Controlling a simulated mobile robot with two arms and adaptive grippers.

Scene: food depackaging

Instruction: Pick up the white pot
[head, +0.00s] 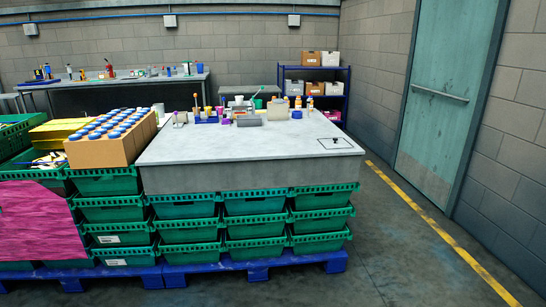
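Several small items stand in a row along the back of the grey worktable (210,147). A small white container (239,103) stands near the middle of that row and may be the white pot, but it is too small and crowded by other items to be sure. Neither of my grippers shows in the head view.
The table stands on stacked green crates (193,233) over blue pallets (220,271). A cardboard box of blue-capped bottles (110,138) is at its left. A grey block (277,111) is on the table. The table's front is clear, and open floor (400,250) lies right.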

